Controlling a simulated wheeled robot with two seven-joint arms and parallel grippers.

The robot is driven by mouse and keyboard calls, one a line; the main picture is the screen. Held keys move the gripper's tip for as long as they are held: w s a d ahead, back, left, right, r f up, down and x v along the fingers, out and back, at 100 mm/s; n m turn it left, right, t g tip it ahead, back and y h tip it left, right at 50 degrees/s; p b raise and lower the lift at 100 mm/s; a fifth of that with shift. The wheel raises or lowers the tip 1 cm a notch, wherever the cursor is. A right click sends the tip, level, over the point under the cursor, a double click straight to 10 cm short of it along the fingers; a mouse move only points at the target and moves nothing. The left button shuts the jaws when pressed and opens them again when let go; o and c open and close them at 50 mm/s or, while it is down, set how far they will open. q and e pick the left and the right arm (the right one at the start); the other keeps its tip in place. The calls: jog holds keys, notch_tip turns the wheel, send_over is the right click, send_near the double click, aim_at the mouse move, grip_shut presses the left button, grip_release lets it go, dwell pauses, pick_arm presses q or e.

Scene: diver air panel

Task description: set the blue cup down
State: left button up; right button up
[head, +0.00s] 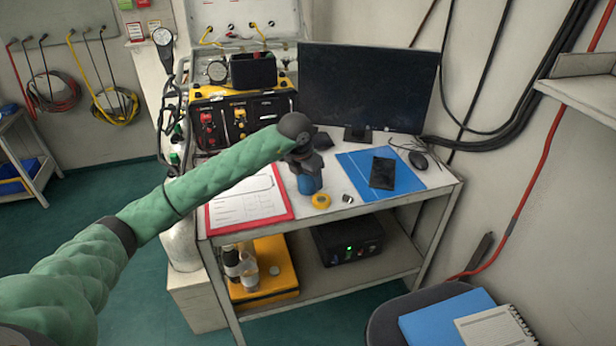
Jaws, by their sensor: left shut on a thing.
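The blue cup (308,182) is at the end of my left arm, over the front part of the white table top (390,199). My left gripper (305,162) is shut on the blue cup from above and hides its upper part. The cup looks upright. I cannot tell whether its base touches the table. My right gripper is not in view.
Near the cup are a red clipboard (248,203), a yellow tape roll (321,201) and a blue folder (405,180) with a black phone (382,172) on it. A monitor (366,86) and the air panel (240,115) stand behind. A chair (385,320) is at front right.

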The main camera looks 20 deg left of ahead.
pick_arm(q)
jog(key=o, duration=1)
